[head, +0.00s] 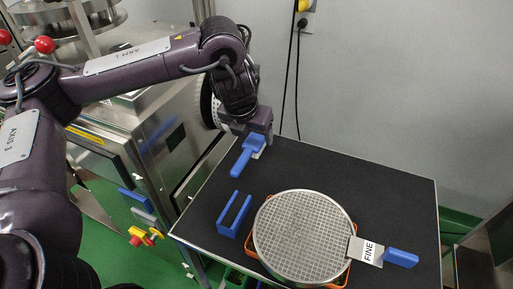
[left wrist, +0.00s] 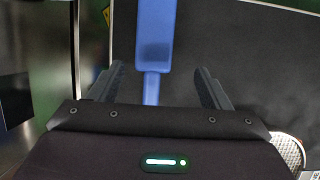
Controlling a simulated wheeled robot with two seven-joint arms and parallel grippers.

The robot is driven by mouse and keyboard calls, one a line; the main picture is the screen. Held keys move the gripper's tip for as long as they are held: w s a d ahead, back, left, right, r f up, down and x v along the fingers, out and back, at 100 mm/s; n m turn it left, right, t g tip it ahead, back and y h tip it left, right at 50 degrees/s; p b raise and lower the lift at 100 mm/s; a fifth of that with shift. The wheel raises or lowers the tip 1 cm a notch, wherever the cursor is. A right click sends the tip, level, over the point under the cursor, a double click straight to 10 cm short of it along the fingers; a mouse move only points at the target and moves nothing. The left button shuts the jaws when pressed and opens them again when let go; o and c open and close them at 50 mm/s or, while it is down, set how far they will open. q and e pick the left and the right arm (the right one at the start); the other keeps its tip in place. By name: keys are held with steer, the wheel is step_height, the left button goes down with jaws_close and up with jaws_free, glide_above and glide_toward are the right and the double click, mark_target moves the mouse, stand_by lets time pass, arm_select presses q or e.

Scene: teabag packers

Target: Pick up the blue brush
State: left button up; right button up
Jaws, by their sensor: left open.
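The blue brush (head: 243,161) lies on the black table top at its far left part, with its handle toward the front. In the left wrist view the brush (left wrist: 154,45) runs between the two fingers, with its wide part at the top of the picture. My left gripper (head: 259,137) is at the brush's far end, pointing down. Its fingers (left wrist: 158,88) are spread on either side of the brush, with a gap to each side. Part of the brush's far end is hidden behind the gripper in the head view. My right gripper is not in view.
A round sieve (head: 303,232) with a "FINE" tag and blue handle sits on an orange-rimmed holder (head: 351,268). A blue U-shaped holder (head: 234,214) stands left of it. A steel machine (head: 160,135) borders the table's left side. The table's far right (head: 380,185) is clear.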

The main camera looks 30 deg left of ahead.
mark_target(253, 142)
arm_select(q)
steer(key=shift+b+x, duration=0.35)
steer(key=shift+x, duration=0.75)
steer(key=x, duration=0.3)
steer(key=a+x, duration=0.1)
steer(key=shift+w+f, duration=0.2)
steer(key=shift+f, duration=0.15)
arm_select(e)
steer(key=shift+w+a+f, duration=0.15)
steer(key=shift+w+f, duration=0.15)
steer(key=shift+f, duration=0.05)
arm_select(q)
steer(key=shift+c, duration=0.4)
steer(key=c, duration=1)
steer(key=shift+r, duration=0.2)
steer(key=shift+c, duration=0.2)
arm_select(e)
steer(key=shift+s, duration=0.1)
